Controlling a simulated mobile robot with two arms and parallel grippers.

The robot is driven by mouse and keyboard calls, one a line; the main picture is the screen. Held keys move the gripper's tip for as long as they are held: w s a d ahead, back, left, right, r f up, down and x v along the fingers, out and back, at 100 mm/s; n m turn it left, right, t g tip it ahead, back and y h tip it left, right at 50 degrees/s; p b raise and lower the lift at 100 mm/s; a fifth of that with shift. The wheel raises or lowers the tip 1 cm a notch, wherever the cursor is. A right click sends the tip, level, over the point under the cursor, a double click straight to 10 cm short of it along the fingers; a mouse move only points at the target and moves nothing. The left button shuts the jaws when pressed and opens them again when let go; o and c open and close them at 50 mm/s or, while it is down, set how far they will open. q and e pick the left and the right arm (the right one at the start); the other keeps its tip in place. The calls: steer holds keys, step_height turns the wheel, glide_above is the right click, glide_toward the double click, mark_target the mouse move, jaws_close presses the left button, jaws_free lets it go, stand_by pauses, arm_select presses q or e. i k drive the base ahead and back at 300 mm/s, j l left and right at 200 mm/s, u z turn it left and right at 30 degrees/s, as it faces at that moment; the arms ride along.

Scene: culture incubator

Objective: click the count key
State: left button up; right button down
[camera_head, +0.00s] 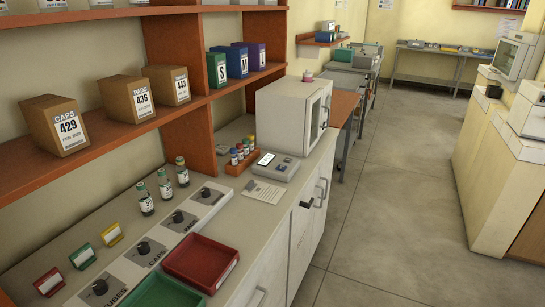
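A small grey device (283,174) with a lit pale display (266,158) sits on the counter in the head view, in front of the white incubator (292,115). Its front part carries small keys or markings. They are too small to read, so I cannot tell which is the count key. A printed sheet (262,191) lies on the counter just in front of the device. The incubator's door looks shut. Neither of my grippers is in view.
An orange rack (236,167) of capped vials stands left of the device. Labelled knobs (179,215), small bottles (146,199), a red tray (205,257) and a green tray (160,294) occupy the nearer counter. Shelves with boxes (135,98) overhang the left. The floor (400,200) is clear.

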mark_target(282, 168)
steer(key=i+l+u, duration=0.25)
steer(key=i+l, duration=0.15)
steer(key=l, duration=0.15)
steer(key=i+l+u, duration=0.25)
steer(key=l, duration=0.4)
steer(key=i+l+u, duration=0.1)
steer(key=i+l, duration=0.15)
steer(key=i+l+u, duration=0.15)
steer(key=l, duration=0.25)
steer(key=i+l+u, duration=0.1)
steer(key=l, duration=0.3)
